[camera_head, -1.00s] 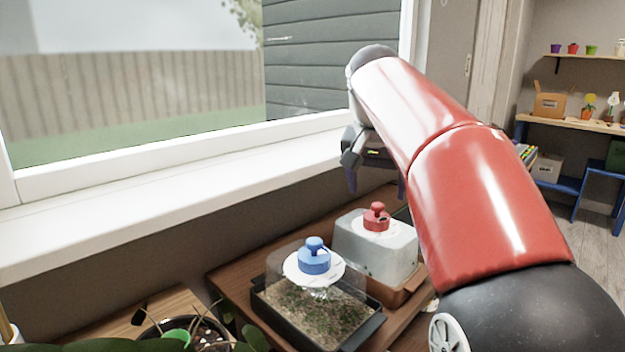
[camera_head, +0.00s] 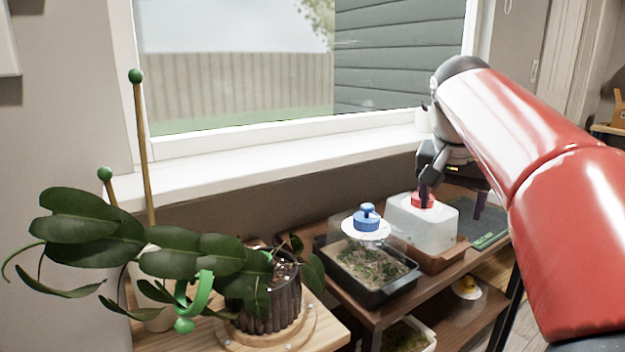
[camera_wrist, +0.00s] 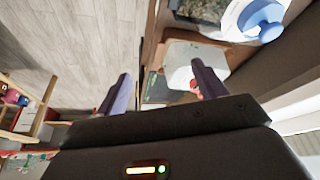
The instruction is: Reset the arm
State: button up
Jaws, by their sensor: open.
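My gripper (camera_head: 452,200) is at the right of the head view, at the end of my raised red arm, above the shelf by the window. In the wrist view its two fingers (camera_wrist: 160,75) are spread with nothing between them. In the head view one finger overlaps the red knob (camera_head: 423,202) on a frosted propagator cover (camera_head: 420,226); I cannot tell whether they touch. In the wrist view the red knob shows partly behind a finger.
A dark seed tray (camera_head: 375,290) with a blue-knobbed clear cover (camera_head: 366,218) stands left of the frosted one. A potted plant (camera_head: 265,303) with a green clip (camera_head: 195,300) is at lower left. The window sill (camera_head: 280,160) runs behind. A lower shelf holds a yellow-topped thing (camera_head: 466,287).

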jog(key=s+a+f+n+t+y, duration=0.1)
jog(key=s+a+f+n, duration=0.2)
jog(key=s+f, duration=0.7)
jog(key=s+a+f+n+y, duration=0.1)
jog(key=s+a+f+n, duration=0.2)
jog(key=s+f, duration=0.8)
jog(key=shift+s+a+t, duration=0.4)
jog(key=shift+a, duration=0.55)
